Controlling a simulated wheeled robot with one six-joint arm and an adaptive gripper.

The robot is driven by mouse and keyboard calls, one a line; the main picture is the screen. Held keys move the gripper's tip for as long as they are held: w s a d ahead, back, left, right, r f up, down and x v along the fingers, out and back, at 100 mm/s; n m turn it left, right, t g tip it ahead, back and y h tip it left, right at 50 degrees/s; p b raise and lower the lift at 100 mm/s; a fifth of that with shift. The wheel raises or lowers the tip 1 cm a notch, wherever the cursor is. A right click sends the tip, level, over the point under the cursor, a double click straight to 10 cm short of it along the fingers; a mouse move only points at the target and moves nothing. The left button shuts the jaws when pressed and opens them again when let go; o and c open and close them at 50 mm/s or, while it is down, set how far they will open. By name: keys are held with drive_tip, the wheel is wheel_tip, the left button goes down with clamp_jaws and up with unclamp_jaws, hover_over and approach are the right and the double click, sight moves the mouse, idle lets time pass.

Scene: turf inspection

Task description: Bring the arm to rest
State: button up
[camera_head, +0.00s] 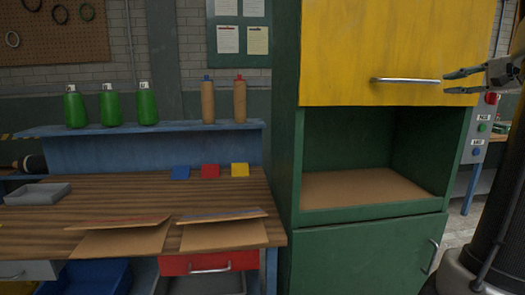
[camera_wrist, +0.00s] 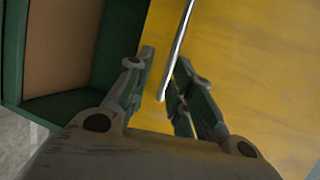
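My gripper (camera_head: 448,82) is at the right of the head view, in front of the yellow cabinet door (camera_head: 350,45). Its two fingers are spread and nothing is held. The silver door handle (camera_head: 400,80) ends close to the fingertips.
The green cabinet (camera_head: 350,215) has an empty open compartment (camera_head: 365,188) under the yellow door. A button panel (camera_head: 482,128) is behind my arm.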

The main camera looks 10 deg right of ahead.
drive_tip(key=s+a+f+g+h, duration=0.1)
drive_tip(key=s+a+f+g, duration=0.2)
drive_tip(key=s+f, duration=0.35)
drive_tip(key=s+a+f+g+h, duration=0.1)
drive_tip(key=s+a+f+g, duration=0.15)
drive_tip(key=f, duration=0.75)
drive_tip(key=s+a+f+n+g+h, duration=0.1)
drive_tip(key=s+a+f+n, duration=0.1)
drive_tip(key=s+a+n, duration=0.2)
drive_tip(key=s+a+f+n+g+h, duration=0.1)
drive_tip(key=s+a+n, duration=0.3)
drive_tip(key=a, duration=0.5)
drive_tip(key=s+a+f+n+g+h, duration=0.1)
drive_tip(key=s+a+f+n+g, duration=0.1)
drive_tip(key=a+n, duration=0.4)
drive_tip(key=shift+s+a+f+n, duration=0.3)
drive_tip(key=shift+s+a+f, duration=0.2)
drive_tip(key=shift+s+a, duration=0.45)
